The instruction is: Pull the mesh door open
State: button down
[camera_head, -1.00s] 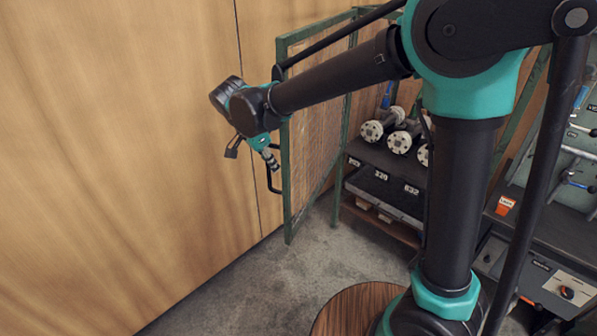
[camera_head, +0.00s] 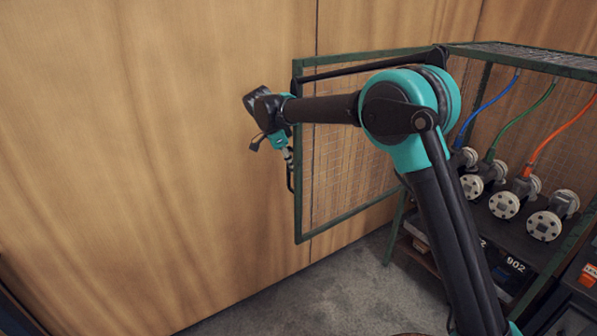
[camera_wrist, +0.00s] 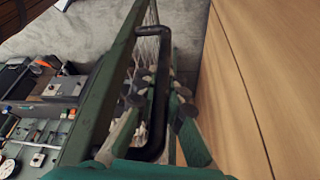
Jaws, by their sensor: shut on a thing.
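The mesh door (camera_head: 345,165), a green frame with wire mesh, stands swung out from the green cage on its right, its free edge close to the wooden wall. Its black handle (camera_head: 290,180) is on the free left edge. My gripper (camera_head: 288,155) is at this handle. In the wrist view the black handle loop (camera_wrist: 158,100) runs between the fingers of my gripper (camera_wrist: 155,85), which is shut on it. The green door frame (camera_wrist: 110,80) runs along the left of the handle there. The fingertips are partly hidden in the head view by their small size.
The wooden wall (camera_head: 150,150) is close to my wrist on the left. The open cage (camera_head: 530,60) holds several flanged pipe pieces (camera_head: 505,204) with coloured hoses on a shelf. Grey floor (camera_head: 330,280) below the door is clear.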

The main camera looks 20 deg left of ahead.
jog(key=shift+a, duration=0.55)
jog(key=c, duration=1.9)
grip_release()
jog(key=shift+s, duration=0.15)
jog(key=shift+o, duration=0.2)
jog(key=shift+r, duration=0.15)
jog(key=v, duration=1.1)
jog(key=shift+r, duration=0.4)
